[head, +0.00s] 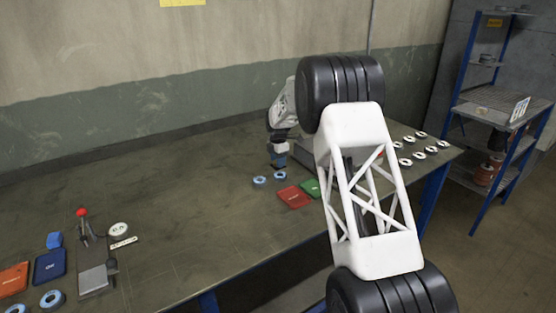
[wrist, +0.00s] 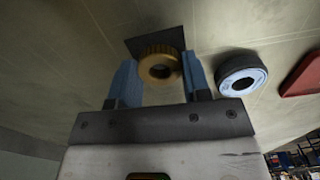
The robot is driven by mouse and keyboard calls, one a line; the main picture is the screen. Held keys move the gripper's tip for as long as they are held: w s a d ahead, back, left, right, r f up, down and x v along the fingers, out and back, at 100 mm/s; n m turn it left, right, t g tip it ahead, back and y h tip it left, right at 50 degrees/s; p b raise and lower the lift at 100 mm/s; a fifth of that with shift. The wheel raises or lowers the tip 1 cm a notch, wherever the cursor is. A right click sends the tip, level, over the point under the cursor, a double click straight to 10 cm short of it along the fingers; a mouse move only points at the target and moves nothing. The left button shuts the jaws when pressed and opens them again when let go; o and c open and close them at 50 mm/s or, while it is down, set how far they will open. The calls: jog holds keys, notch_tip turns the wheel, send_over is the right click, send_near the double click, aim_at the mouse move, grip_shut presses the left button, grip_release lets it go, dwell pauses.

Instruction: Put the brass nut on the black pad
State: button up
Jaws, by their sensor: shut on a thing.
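The brass nut (wrist: 161,64) is a ring with a ridged rim, between the blue fingers of my gripper (wrist: 161,76) in the wrist view. My gripper is shut on it. The black pad (wrist: 150,38) is a dark square just beyond the nut, and the nut covers part of it. I cannot tell whether the nut touches the pad. In the head view my gripper (head: 278,162) is low over the far part of the bench, small and partly blocked by my arm. I cannot make out the nut or the black pad there.
A blue-and-white flap disc (wrist: 242,77) lies right of the nut, with a red pad (wrist: 304,76) beyond it. In the head view the red pad (head: 293,197) and a green pad (head: 311,187) lie right of my gripper. The middle of the bench (head: 190,200) is clear.

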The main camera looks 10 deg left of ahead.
jog(key=shift+f, duration=0.3)
jog(key=o, duration=1.1)
jog(key=shift+r, duration=3.5)
